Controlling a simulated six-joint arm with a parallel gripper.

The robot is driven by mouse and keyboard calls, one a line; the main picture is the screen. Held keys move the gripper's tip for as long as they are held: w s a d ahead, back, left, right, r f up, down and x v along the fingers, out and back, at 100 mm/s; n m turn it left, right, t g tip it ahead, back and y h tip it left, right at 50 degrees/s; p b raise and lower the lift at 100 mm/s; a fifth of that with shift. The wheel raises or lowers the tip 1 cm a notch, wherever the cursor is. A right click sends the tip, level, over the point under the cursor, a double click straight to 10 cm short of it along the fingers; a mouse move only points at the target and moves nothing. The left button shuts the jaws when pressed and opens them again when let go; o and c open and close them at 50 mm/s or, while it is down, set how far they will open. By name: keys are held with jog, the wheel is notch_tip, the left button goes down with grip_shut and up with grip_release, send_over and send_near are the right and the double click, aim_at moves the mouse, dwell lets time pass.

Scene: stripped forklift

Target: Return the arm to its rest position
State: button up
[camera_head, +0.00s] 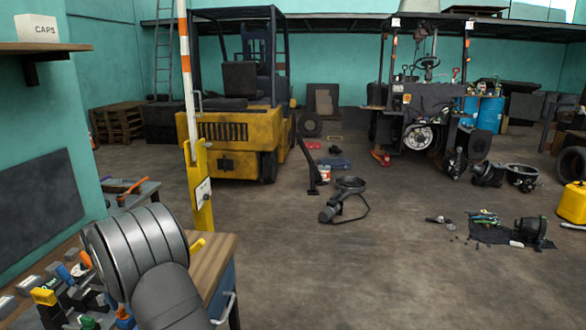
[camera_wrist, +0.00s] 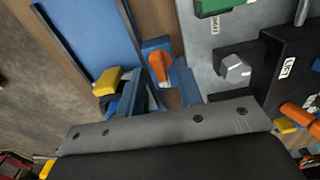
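My arm's big grey wrist (camera_head: 140,250) fills the lower left of the head view, over the workbench, and hides my gripper there. In the wrist view my gripper (camera_wrist: 166,72) shows as two blue-grey fingers reaching up from a grey bolted plate. The fingers are apart. An orange-handled item (camera_wrist: 158,68) shows between them, seemingly beyond them on the bench; I see no clear grip on it.
The wooden workbench (camera_head: 213,262) carries tools and coloured holders close to my wrist. A dark block labelled LIFT (camera_wrist: 287,68) stands right of my fingers. A yellow post (camera_head: 201,185) rises behind the bench. A yellow forklift (camera_head: 225,130) stands beyond; the middle floor is mostly clear.

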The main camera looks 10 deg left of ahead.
jog(key=shift+f, duration=0.2)
notch_tip(320, 180, up, 17)
notch_tip(320, 180, down, 17)
jog(key=shift+f, duration=0.1)
jog(key=shift+n, duration=0.9)
jog(key=n, duration=0.4)
jog(key=shift+n, duration=0.4)
jog(key=n, duration=0.7)
jog(key=shift+r, duration=0.2)
